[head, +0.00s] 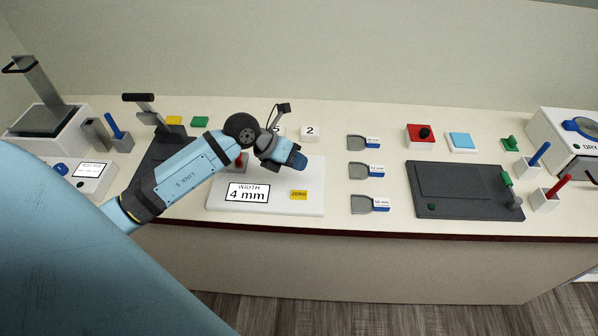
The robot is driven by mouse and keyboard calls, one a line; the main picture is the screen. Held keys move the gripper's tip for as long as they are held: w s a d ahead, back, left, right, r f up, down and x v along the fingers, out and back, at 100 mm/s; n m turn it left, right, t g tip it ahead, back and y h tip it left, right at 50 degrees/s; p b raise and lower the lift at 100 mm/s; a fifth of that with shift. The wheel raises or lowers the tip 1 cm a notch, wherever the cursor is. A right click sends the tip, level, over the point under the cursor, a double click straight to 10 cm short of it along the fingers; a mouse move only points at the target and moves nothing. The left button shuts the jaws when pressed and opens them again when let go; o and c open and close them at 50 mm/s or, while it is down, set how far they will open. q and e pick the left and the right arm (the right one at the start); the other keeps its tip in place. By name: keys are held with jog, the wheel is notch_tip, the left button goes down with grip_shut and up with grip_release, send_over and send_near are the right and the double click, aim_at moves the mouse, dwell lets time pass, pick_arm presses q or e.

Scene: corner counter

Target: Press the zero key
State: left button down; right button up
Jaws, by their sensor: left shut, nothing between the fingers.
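The zero key (299,195) is a small yellow key marked "ZERO" on the right front part of a white panel (267,207). To its left on the same panel is a display (248,193) reading "WIDTH 4 mm". My left gripper (296,162) is shut and empty. In the head view it shows above the key, towards the back of the panel, apart from the key. The left arm hides the back left part of the panel. My right gripper is not in view.
Three scrapers (360,171) with blue handles lie right of the panel. A dark plate device (465,190) is further right. A dark lever device (150,140) stands left, partly behind my arm. White blocks (310,133) stand behind. The counter's front edge (330,231) is clear.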

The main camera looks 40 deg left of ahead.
pick_arm(q)
jog(key=b, duration=0.6)
send_over(298, 193)
notch_tip(298, 193, down, 8)
jog(key=shift+a+r, duration=0.1)
jog(key=shift+r, duration=0.1)
jog(key=shift+f, duration=0.4)
jog(key=shift+f, duration=0.15)
dwell(1.1)
jog(key=shift+f, duration=0.25)
jog(key=shift+f+b, duration=0.3)
jog(key=shift+f, duration=0.15)
dwell(0.5)
dwell(0.3)
jog(key=shift+r+p, duration=0.85)
jog(key=shift+r, duration=0.05)
